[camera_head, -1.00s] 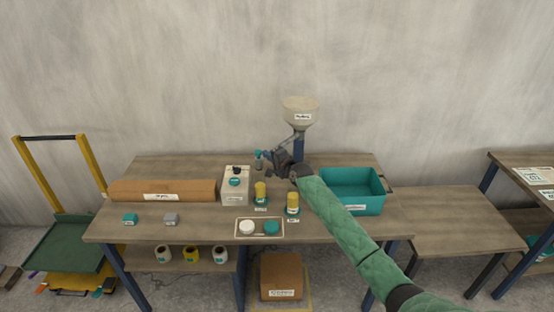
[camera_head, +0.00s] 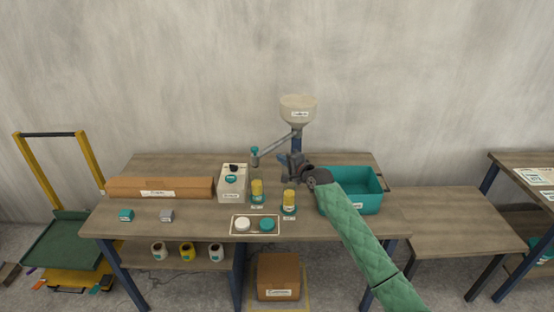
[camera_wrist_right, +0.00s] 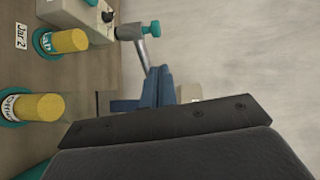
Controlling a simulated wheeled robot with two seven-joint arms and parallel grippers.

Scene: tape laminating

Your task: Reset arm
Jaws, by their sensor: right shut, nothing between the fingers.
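My right gripper (camera_head: 289,158) is above the workbench (camera_head: 340,230), in front of the blue post of a hopper (camera_head: 298,112). Its fingers are shut with nothing between them. It also shows in the right wrist view (camera_wrist_right: 158,78), pointing toward the hopper's grey arm. The arm ends in a teal-topped nozzle (camera_head: 255,152). My right arm comes in from the lower right in a green sleeve. Two yellow-filled jars (camera_head: 257,188) and (camera_head: 289,198) stand in front of the gripper, apart from it. My left gripper is not in view.
A teal bin (camera_head: 365,203) stands just right of my gripper, close to the forearm. A white box (camera_head: 231,184), a long brown box (camera_head: 160,188) and a tray (camera_head: 235,233) with a white and a teal lid are on the bench. A lower table (camera_head: 460,225) is bare.

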